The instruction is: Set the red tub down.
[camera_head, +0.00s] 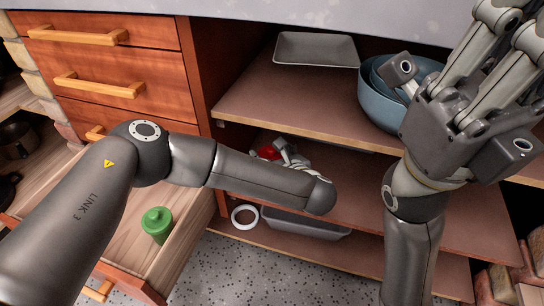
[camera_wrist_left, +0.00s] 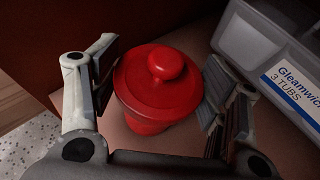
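The red tub (camera_wrist_left: 160,85) has a round lid with a knob and appears upright on the brown shelf surface in the left wrist view. Only a bit of the red tub (camera_head: 267,152) shows in the head view, inside the cabinet beside my left gripper (camera_head: 286,155). In the wrist view the fingers of my left gripper (camera_wrist_left: 155,85) stand on either side of the tub, with a small gap on the left side. Contact on the right side is unclear. My right gripper (camera_head: 500,50) is raised at the upper right, its fingertips cut off by the frame.
A grey bin (camera_wrist_left: 275,55) labelled "Gleamwick 3 TUBS" stands right of the tub. Above are a grey tray (camera_head: 316,48) and blue bowls (camera_head: 385,98). A white ring (camera_head: 245,216) and grey tray (camera_head: 305,225) lie low. A green tub (camera_head: 156,224) is in the open drawer.

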